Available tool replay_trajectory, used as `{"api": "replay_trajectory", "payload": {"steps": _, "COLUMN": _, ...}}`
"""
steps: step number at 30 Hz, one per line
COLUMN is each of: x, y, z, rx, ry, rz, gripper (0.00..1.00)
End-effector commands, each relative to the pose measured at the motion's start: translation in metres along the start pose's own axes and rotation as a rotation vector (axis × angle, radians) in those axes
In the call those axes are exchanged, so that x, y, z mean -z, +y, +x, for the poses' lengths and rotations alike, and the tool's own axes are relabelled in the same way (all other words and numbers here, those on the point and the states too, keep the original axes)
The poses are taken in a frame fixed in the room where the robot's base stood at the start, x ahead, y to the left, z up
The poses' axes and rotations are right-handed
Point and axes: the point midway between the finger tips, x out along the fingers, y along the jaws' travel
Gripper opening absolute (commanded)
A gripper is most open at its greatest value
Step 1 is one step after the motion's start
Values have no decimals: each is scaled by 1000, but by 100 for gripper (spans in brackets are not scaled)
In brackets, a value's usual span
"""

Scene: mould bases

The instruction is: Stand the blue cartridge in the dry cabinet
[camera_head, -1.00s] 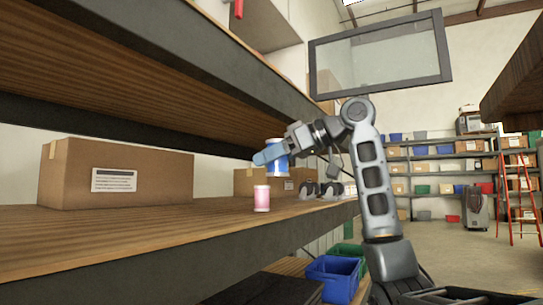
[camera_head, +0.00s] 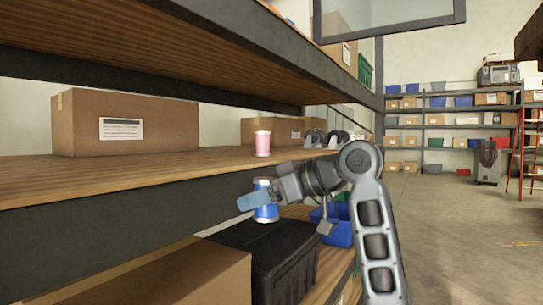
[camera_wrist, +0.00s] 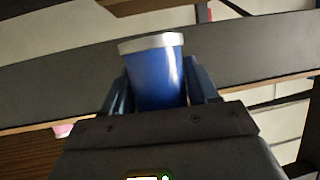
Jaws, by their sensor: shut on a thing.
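The blue cartridge (camera_head: 265,212) has a pale rim and is held between the light-blue fingers of my gripper (camera_head: 258,199). In the wrist view the cartridge (camera_wrist: 157,78) stands between both fingers of the gripper (camera_wrist: 157,90), with its whitish rim at the top. In the head view my gripper is in front of the wooden shelf's front edge, with the cartridge above a black box. A grey-framed glass panel (camera_head: 395,15) is at the top; I cannot tell if it belongs to the dry cabinet.
A pink cartridge (camera_head: 263,143) stands on the wooden shelf (camera_head: 110,178), near a cardboard box (camera_head: 125,125). Below are a black box (camera_head: 285,255), a large carton (camera_head: 180,280) and blue bins (camera_head: 340,232). Open floor (camera_head: 455,220) lies to the right.

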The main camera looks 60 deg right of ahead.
Motion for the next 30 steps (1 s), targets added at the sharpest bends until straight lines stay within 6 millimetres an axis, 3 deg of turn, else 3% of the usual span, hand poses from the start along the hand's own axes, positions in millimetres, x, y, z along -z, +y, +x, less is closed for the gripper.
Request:
{"api": "replay_trajectory", "payload": {"steps": 1, "x": -19, "y": -11, "z": 9, "rx": 3, "ry": -1, "rz": 10, "gripper": 23}}
{"api": "replay_trajectory", "payload": {"steps": 17, "x": -186, "y": -102, "z": 97, "rx": -47, "ry": 6, "rz": 50, "gripper": 23}}
{"api": "replay_trajectory", "payload": {"steps": 30, "x": -393, "y": -206, "z": 193, "rx": -128, "ry": -23, "rz": 61, "gripper": 23}}
